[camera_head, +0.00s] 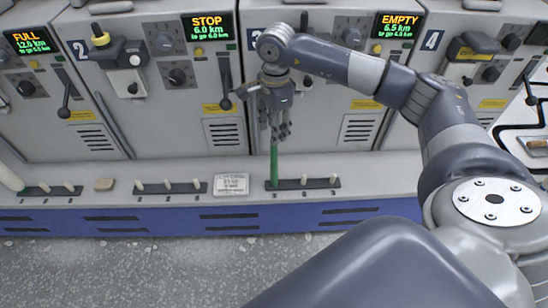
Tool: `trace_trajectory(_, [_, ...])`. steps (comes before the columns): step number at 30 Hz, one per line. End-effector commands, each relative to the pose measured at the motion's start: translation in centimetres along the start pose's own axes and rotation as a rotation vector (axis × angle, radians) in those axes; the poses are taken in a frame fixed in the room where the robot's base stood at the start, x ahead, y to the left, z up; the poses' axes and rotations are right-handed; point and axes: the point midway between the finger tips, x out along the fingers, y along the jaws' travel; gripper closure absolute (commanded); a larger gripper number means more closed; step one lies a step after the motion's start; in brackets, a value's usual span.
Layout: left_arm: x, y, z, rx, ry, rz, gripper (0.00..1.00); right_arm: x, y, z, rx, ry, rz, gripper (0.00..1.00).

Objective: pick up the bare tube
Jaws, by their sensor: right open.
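A slim green tube (274,166) stands upright at the left end of the dark peg rack (303,184) below machine 3. It looks bare, with no yarn seen on it. My right gripper (277,130) points down directly above the tube, in front of the machine face. Its fingers are open, and they reach down near the tube's top; whether they touch or surround it is too small to tell. My left gripper is not in view.
Grey machines stand behind the ledge, with displays reading FULL (29,42), STOP (207,26) and EMPTY (396,25). Other peg racks (168,187), a tan block (104,184) and a white label plate (231,184) sit along the ledge. A pale bobbin (9,177) leans at the left edge.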

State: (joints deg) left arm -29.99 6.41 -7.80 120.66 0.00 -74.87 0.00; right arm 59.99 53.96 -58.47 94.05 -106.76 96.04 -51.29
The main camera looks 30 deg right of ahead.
Motion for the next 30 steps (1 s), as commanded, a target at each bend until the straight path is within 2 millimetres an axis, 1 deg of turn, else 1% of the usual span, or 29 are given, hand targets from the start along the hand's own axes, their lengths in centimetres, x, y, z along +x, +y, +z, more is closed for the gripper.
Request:
trace_trajectory(2, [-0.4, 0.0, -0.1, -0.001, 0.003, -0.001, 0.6, 1.0, 0.1, -0.6, 0.001, 0.019, 0.008, 0.59])
trace_trajectory(7, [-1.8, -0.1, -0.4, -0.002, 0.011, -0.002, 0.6, 3.8, 0.1, -0.5, 0.0, 0.018, 0.008, 0.59])
trace_trajectory(9, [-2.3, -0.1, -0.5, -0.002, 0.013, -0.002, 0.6, 4.6, 0.1, -0.6, 0.0, 0.018, 0.007, 0.59])
trace_trajectory(14, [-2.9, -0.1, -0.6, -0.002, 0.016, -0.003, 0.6, 5.7, 0.1, -0.5, -0.001, 0.016, 0.005, 0.59])
trace_trajectory(22, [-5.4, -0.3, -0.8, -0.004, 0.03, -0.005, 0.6, 9.6, 0.0, -0.3, 0.001, 0.015, 0.007, 0.59])
trace_trajectory(25, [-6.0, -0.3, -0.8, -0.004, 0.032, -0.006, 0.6, 10.4, 0.0, -0.4, 0.001, 0.015, 0.006, 0.59])
trace_trajectory(30, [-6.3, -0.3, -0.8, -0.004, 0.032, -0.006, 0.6, 10.5, -0.1, -0.4, 0.0, 0.015, 0.004, 0.59])
